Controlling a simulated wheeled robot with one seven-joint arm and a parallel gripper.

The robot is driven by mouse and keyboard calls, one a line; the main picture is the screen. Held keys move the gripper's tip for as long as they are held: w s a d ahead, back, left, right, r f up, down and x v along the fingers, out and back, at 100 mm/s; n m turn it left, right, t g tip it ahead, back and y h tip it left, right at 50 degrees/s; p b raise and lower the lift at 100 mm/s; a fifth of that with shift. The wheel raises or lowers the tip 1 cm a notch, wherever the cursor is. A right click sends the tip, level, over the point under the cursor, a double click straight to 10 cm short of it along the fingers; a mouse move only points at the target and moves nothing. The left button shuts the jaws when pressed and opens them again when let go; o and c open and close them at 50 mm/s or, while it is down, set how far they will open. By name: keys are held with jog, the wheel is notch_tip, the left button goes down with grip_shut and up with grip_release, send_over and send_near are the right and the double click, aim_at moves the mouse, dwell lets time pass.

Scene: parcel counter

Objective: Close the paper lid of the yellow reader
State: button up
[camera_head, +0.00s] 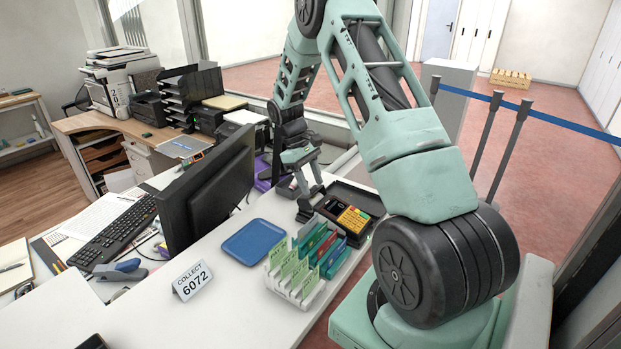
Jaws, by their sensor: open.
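The yellow reader (352,219) is a small device with dark keys. It sits at the front of a black tray (372,203) on the white counter. Its paper lid is too small in this view to tell apart or to judge how far it stands open. My gripper (309,198) is open and points down at the left end of the black tray, to the left of and behind the reader. I see nothing between its fingers. I cannot tell whether the fingertips touch the tray.
A white rack (293,291) of green, teal and red cards stands in front of the reader. A blue tray (254,242), a "COLLECT 6072" sign (191,280) and a monitor (207,190) are to the left.

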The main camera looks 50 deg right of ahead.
aim_at(320, 188)
jog(key=c, duration=1)
jog(key=s+t+b, duration=0.1)
jog(key=s+f+t+b, duration=0.1)
jog(key=t, duration=0.1)
jog(key=shift+d+b, duration=0.15)
jog(key=shift+b, duration=0.25)
jog(key=shift+s+f+t+b, duration=0.25)
jog(key=shift+s+t+b, duration=0.3)
jog(key=shift+t, duration=0.55)
jog(key=shift+w, duration=0.1)
jog(key=o, duration=1)
